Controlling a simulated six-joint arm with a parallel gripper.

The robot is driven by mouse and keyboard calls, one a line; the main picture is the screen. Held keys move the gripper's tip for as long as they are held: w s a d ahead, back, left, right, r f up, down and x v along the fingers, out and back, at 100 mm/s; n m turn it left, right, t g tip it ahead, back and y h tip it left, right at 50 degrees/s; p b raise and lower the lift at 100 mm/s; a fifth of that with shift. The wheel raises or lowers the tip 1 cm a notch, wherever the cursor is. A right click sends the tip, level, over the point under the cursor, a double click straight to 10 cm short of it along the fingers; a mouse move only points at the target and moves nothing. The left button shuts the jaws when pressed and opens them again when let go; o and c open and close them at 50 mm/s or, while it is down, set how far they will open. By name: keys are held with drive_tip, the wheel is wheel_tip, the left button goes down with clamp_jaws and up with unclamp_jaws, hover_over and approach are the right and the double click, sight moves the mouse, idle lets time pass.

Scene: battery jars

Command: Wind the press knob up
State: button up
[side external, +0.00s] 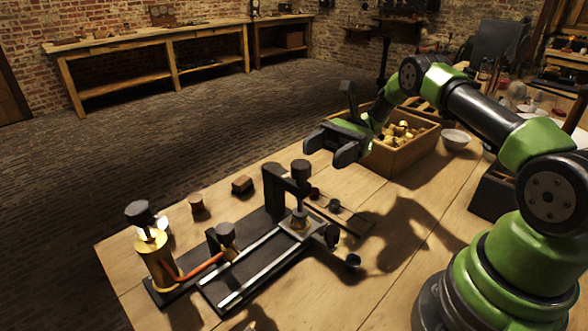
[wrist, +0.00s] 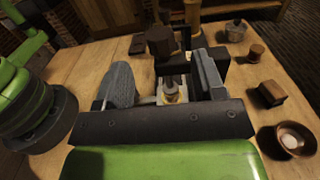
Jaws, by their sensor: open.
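The press (side external: 282,182) is a black frame on a dark base plate. Its knob is a black cylinder (side external: 302,169) standing upright on top, above a vertical spindle and a brass piece (side external: 299,222). In the wrist view the knob (wrist: 160,40) appears ahead between my finger tips, with the brass piece (wrist: 171,92) showing below. My gripper (side external: 326,151) is open and empty, just above and to the right of the knob in the side view. Its two fingers (wrist: 162,64) are apart. I see no clear contact with the knob.
A brass cylinder with a black cap (side external: 155,258) stands at the base's left end. A wooden block (wrist: 271,94) and a bowl (wrist: 293,139) lie right in the wrist view.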

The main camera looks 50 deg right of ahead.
sight(297, 172)
drive_tip(key=a, duration=0.8)
drive_tip(key=shift+s+a, duration=0.15)
drive_tip(key=shift+a, duration=0.25)
drive_tip(key=c, duration=0.9)
drive_tip(key=shift+n+g, duration=0.3)
drive_tip(key=shift+g, duration=0.1)
drive_tip(key=n+g, duration=0.1)
drive_tip(key=g, duration=0.1)
drive_tip(key=n+g+h, duration=0.1)
drive_tip(key=g, duration=0.1)
drive_tip(key=n+g, duration=0.2)
drive_tip(key=shift+s+d+h, duration=0.1)
drive_tip(key=shift+s+h, duration=0.2)
